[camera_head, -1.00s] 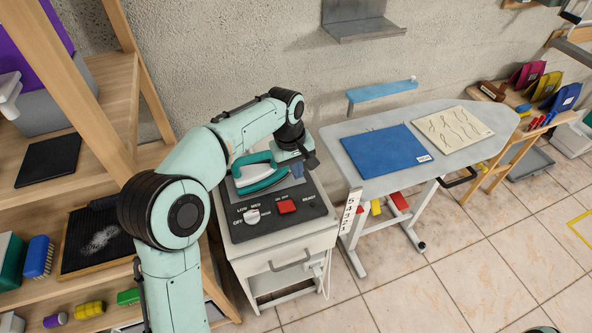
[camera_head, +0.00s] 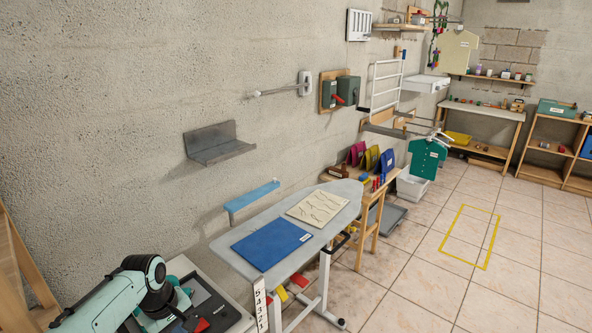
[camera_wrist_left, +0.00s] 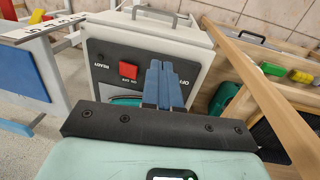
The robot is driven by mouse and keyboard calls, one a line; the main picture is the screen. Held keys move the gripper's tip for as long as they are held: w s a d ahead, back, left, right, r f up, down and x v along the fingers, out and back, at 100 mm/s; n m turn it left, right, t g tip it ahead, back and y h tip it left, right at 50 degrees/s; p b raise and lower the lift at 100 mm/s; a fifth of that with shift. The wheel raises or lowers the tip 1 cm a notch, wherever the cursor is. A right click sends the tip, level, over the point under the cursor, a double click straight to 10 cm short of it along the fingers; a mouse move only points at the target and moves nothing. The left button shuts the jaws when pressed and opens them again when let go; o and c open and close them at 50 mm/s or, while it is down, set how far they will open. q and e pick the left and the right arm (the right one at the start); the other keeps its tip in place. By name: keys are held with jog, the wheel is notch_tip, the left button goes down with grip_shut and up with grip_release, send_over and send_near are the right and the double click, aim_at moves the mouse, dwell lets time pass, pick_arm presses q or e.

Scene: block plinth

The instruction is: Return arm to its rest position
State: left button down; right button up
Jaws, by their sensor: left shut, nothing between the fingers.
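My left arm (camera_head: 105,302) comes in at the bottom left of the head view, bent over the control station with its hand low at the picture's edge. In the left wrist view the blue-grey fingers of my left gripper (camera_wrist_left: 162,68) are together, with nothing between them. They are in front of the station's white and dark panel (camera_wrist_left: 103,60), close to a red button (camera_wrist_left: 128,71). A teal part, probably the iron, shows partly behind the fingers; the gripper is not holding it. My right gripper is in neither view.
An ironing board (camera_head: 338,196) with a blue cloth (camera_head: 272,243) and a cream cloth (camera_head: 318,207) stands right of the station. A wooden frame (camera_wrist_left: 262,95) is close on the right in the wrist view. The tiled floor at right is open, with a yellow outline (camera_head: 447,253).

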pick_arm(q)
jog(key=s+d+f+m+g+h, duration=0.1)
jog(key=s+d+f, duration=0.15)
jog(key=f, duration=0.75)
jog(key=s+d+f+m, duration=0.2)
jog(key=s+f, duration=0.1)
jog(key=f, duration=0.6)
jog(key=s+d+f+m+g+h, duration=0.1)
jog(key=s+d+f, duration=0.15)
jog(key=f, duration=0.75)
jog(key=s+d+f, duration=0.2)
jog(key=s+f, duration=0.1)
jog(key=s, duration=0.4)
jog(key=s+d+f+m, duration=0.1)
jog(key=s+f, duration=0.3)
jog(key=s, duration=0.4)
jog(key=s+d+f+m, duration=0.1)
jog(key=s+d+f, duration=0.2)
jog(key=s, duration=0.4)
jog(key=shift+s+d+f+h, duration=0.25)
jog(key=shift+f+h, duration=0.05)
jog(key=shift+f, duration=0.25)
